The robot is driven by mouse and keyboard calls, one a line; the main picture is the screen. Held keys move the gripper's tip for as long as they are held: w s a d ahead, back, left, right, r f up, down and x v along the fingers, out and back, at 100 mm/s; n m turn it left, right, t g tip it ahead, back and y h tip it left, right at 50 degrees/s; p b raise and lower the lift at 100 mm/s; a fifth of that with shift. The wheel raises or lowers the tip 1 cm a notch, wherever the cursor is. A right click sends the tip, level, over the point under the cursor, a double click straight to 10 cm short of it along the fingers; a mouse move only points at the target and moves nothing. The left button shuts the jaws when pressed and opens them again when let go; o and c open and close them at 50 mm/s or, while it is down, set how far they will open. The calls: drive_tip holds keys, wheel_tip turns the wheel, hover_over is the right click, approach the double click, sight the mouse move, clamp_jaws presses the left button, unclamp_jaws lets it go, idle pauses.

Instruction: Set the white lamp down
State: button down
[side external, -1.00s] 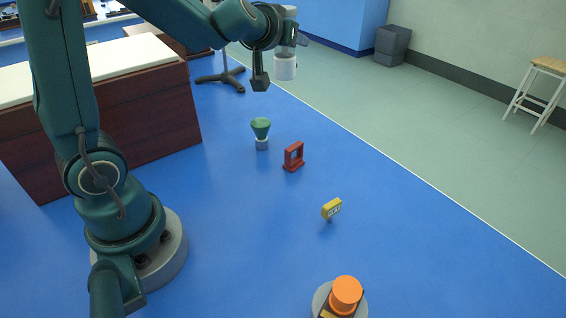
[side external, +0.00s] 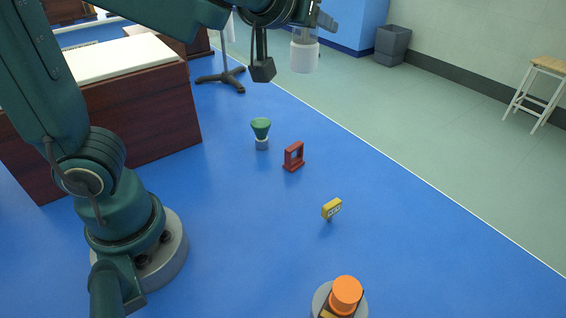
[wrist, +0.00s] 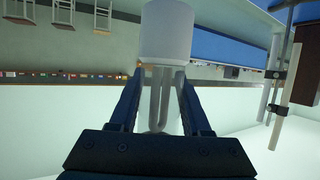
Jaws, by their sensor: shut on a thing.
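The white lamp (side external: 304,57) hangs in the air in the side external view, above the blue floor and near its far edge line. In the wrist view the lamp (wrist: 166,35) shows a broad white cylinder with a pale looped tube between the fingers. My gripper (wrist: 158,88) is shut on the tube part, with one dark finger on each side. In the side external view my gripper (side external: 314,22) is at the top edge, just above the lamp, and partly hard to make out.
On the blue floor stand a green-topped piece (side external: 261,130), a red frame (side external: 293,159), a small yellow sign (side external: 331,208) and an orange-capped piece (side external: 346,292). A dark wooden bench (side external: 120,125) is at left. Blue floor between them is clear.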

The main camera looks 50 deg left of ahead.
drive_tip(key=s+a+f+n+g+y, duration=0.2)
drive_tip(key=s+a+n+g+y, duration=0.15)
drive_tip(key=a, duration=0.25)
drive_tip(key=s+a+f+n+g+y, duration=0.1)
drive_tip(key=s+a+n+g+y, duration=0.25)
drive_tip(key=a+n, duration=0.2)
drive_tip(key=s+a+f+n+g, duration=0.3)
drive_tip(key=s+a+n+g, duration=0.3)
drive_tip(key=s+n+g, duration=0.4)
drive_tip(key=shift+m, duration=0.6)
drive_tip(key=f, duration=1.2)
drive_tip(key=s+f, duration=0.1)
drive_tip(key=f, duration=0.4)
drive_tip(key=shift+s+d+f, duration=0.1)
drive_tip(key=shift+d+f, duration=0.1)
drive_tip(key=shift+f, duration=0.2)
drive_tip(key=shift+f, duration=0.15)
drive_tip(key=shift+c, duration=1.8)
unclamp_jaws()
